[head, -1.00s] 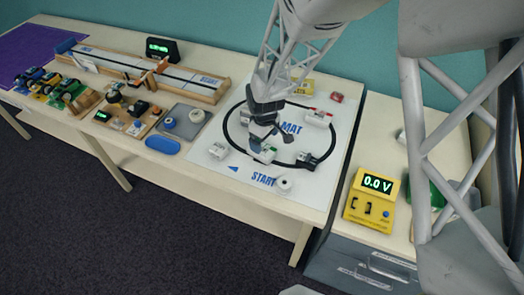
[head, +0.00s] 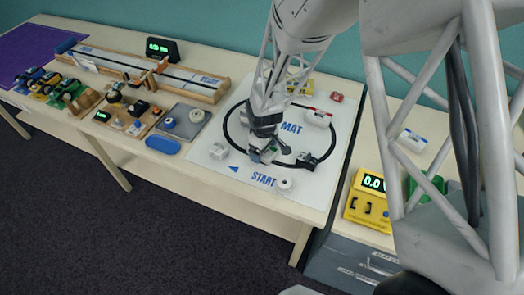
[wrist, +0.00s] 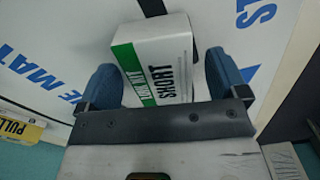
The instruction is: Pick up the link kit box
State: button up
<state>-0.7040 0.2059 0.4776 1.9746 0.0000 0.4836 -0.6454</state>
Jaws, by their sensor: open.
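The link kit box is a white box with a green band, lettered "LINK KIT SHORT" (wrist: 165,58) in the wrist view. It lies on the white mat (head: 222,178). My gripper (wrist: 160,66) is open, with one blue finger on each side of the box. A gap shows between the box and the right finger; whether the left finger touches it I cannot tell. In the head view my gripper (head: 262,152) is low over the mat near the START lettering and largely hides the box.
Near my gripper on the mat are a small white box (head: 218,151), a white roll (head: 284,184), a black piece (head: 308,160) and a white-and-red box (head: 318,118). A yellow meter (head: 368,197) stands on the right cabinet. A blue oval tray (head: 163,145) lies left of the mat.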

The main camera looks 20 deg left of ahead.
jog(key=shift+f, duration=0.15)
dwell(0.4)
jog(key=c, duration=1)
jog(key=shift+r, duration=5)
